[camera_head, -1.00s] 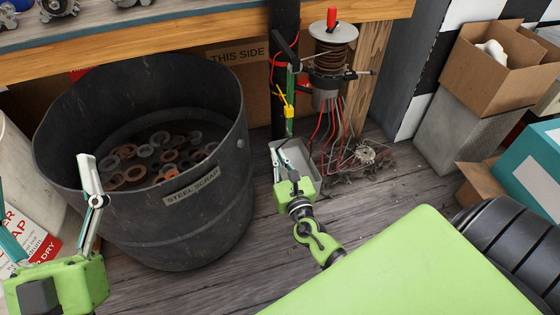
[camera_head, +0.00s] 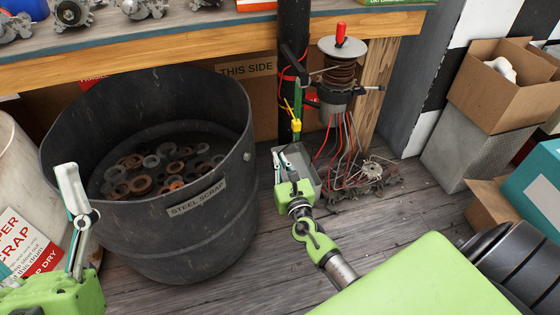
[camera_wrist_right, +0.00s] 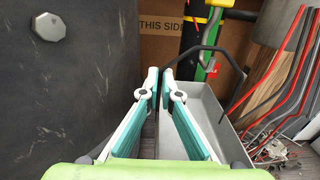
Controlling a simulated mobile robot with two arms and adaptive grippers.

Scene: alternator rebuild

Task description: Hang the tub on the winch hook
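The small grey tub (camera_head: 309,186) is by the foot of the dark post, and its open top faces me. In the right wrist view the tub (camera_wrist_right: 213,100) has a black arched handle (camera_wrist_right: 236,62) standing up over it. My right gripper (camera_head: 286,158) is at the tub's left side. In the wrist view its fingertips (camera_wrist_right: 160,72) are nearly together at the handle's left end, seemingly on the tub.
A large black scrap drum (camera_head: 200,240) stands left of the tub. A coil device with a red knob (camera_head: 341,38) and loose red wires is to the right. The workbench edge (camera_head: 200,48) runs behind. Cardboard boxes (camera_head: 495,100) stand farther right.

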